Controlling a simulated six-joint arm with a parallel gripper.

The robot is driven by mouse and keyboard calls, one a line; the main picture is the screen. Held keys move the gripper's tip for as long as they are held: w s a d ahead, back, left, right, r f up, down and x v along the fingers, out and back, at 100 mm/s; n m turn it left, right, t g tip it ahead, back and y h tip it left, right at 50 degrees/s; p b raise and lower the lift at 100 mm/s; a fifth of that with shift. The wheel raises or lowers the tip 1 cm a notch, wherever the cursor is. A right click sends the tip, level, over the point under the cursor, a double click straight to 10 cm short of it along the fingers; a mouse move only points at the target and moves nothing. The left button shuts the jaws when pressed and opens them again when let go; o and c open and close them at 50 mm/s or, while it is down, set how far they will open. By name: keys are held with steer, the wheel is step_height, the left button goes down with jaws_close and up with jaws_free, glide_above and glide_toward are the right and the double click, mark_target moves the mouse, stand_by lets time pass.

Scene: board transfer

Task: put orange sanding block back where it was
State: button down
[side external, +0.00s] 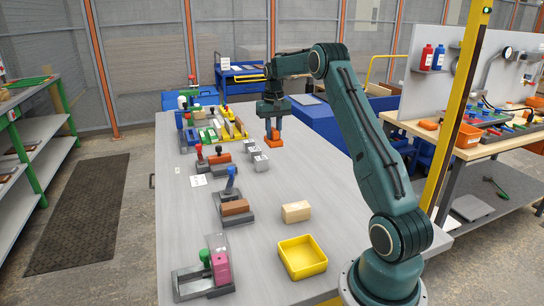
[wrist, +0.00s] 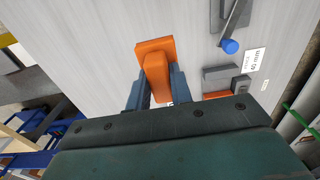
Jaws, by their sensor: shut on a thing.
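The orange sanding block (side external: 273,144) has a flat base and a raised grip. It is below my gripper (side external: 273,125), over the right part of the grey table (side external: 265,240). In the wrist view my gripper (wrist: 158,92) has its two fingers on either side of the block's grip, shut on it. The orange block's base (wrist: 152,46) shows beyond the fingers. I cannot tell whether the base touches the table.
Left of the gripper are small grey cubes (side external: 261,162) and a fixture with an orange-brown block (side external: 219,158). Nearer stand a blue-handled clamp (side external: 231,183), a tan block (side external: 296,211) and a yellow tray (side external: 302,257).

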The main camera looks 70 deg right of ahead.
mark_target(273, 145)
step_height(273, 145, down, 13)
steer(key=shift+f, duration=0.2)
steer(key=shift+f, duration=0.15)
steer(key=shift+f, duration=2)
steer(key=shift+f, duration=0.1)
steer(key=c, duration=1.3)
jaws_free()
steer(key=shift+o, duration=0.2)
step_height(273, 145, up, 12)
steer(key=shift+r, duration=0.1)
